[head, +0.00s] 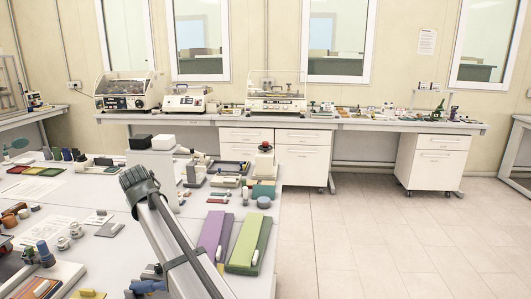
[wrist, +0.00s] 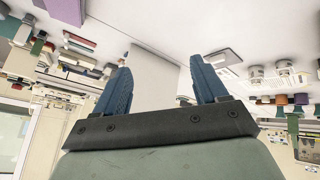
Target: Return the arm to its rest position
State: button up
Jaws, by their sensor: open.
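My gripper (wrist: 161,66) shows in the wrist view with its two blue fingers spread wide apart. Nothing is between the fingers, only a pale surface beyond them. A grey link of my arm crosses the lower middle of the head view, above the near table (head: 112,258). I cannot make out the gripper's fingers for certain in the head view. The wrist view is tilted and looks upside down, with the white tabletop along its upper part.
A purple case (head: 213,236) and a green case (head: 248,243) lie close to the right of my arm. Small cups (head: 70,236) and tools crowd the table to the left. A long bench (head: 350,125) with instruments runs along the back wall. The floor at right is clear.

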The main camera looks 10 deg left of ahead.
jog(key=w+d+f+m+t+h, duration=0.1)
jog(key=w+d+m+t+h, duration=0.1)
jog(key=w+d, duration=0.6)
jog(key=w+d+f+m+t+h, duration=0.1)
jog(key=w+d+m+t+h, duration=0.3)
jog(key=d, duration=0.9)
jog(key=w+d+f+m+g+y, duration=0.1)
jog(key=w+d+f, duration=0.1)
jog(key=w+d, duration=0.65)
jog(key=s+d+f+m+g+h, duration=0.2)
jog(key=d+f+g+h, duration=0.1)
jog(key=d+f, duration=2.05)
jog(key=s+d+f+g+y, duration=0.1)
jog(key=s+d+f+g, duration=0.35)
jog(key=s+f, duration=0.85)
jog(key=s+d+f+g, duration=0.3)
jog(key=s+d+f, duration=0.2)
jog(key=s+f, duration=0.85)
jog(key=s+f+g+y, duration=0.1)
jog(key=s+f+g, duration=0.1)
jog(key=s, duration=0.9)
jog(key=s+a+f+g+y, duration=0.1)
jog(key=s+f+g, duration=0.2)
jog(key=s, duration=0.9)
jog(key=s+f+g+y, duration=0.2)
jog(key=s+f, duration=0.3)
jog(key=s, duration=0.7)
jog(key=shift+a+m+g, duration=0.3)
jog(key=shift+m+g, duration=0.1)
jog(key=shift+g, duration=0.05)
